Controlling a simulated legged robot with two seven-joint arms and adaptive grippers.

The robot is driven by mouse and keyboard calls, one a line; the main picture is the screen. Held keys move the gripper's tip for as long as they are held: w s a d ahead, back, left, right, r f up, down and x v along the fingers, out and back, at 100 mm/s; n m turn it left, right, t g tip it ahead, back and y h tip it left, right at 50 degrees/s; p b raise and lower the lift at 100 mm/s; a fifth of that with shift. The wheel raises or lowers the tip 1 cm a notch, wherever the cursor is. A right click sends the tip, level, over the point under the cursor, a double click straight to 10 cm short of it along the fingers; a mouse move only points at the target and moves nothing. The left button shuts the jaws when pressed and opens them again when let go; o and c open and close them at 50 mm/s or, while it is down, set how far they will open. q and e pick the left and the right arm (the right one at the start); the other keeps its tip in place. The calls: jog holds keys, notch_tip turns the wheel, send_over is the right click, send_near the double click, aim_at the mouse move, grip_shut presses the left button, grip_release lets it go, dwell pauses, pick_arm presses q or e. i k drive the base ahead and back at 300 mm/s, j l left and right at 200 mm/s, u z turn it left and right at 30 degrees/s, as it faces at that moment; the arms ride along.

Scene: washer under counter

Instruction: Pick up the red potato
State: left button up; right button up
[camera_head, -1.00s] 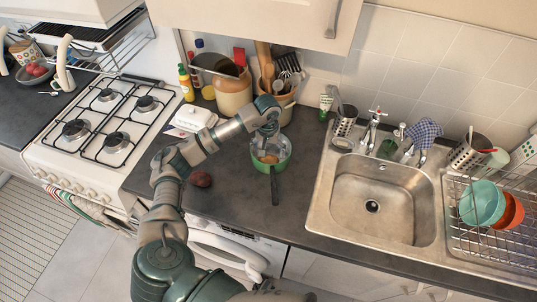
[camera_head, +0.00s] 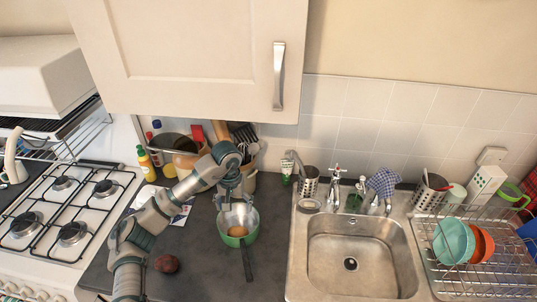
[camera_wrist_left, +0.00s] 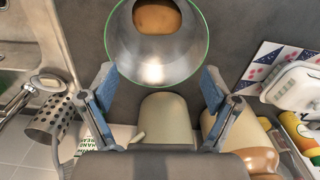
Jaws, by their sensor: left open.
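A dark reddish-brown potato (camera_head: 167,264) lies on the counter, just right of my left forearm. A green pan (camera_head: 238,238) with a dark handle stands to its right and holds a tan-orange potato (camera_head: 238,231). The pan also shows in the left wrist view (camera_wrist_left: 157,62), with the tan potato (camera_wrist_left: 157,17) inside. My left gripper (camera_head: 237,203) is at the back edge of the pan. In the left wrist view its two fingers (camera_wrist_left: 158,88) are spread wide with nothing between them in their grip. The dark potato is out of the wrist view. My right gripper is not in view.
A gas stove (camera_head: 68,215) is on the left. A sink (camera_head: 352,255) and a dish rack with bowls (camera_head: 453,240) are on the right. Bottles, jars and utensils stand along the wall behind the pan. An overhead cabinet (camera_head: 190,50) hangs above.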

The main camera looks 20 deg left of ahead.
aim_at(168, 263)
jog(key=k, duration=1.5)
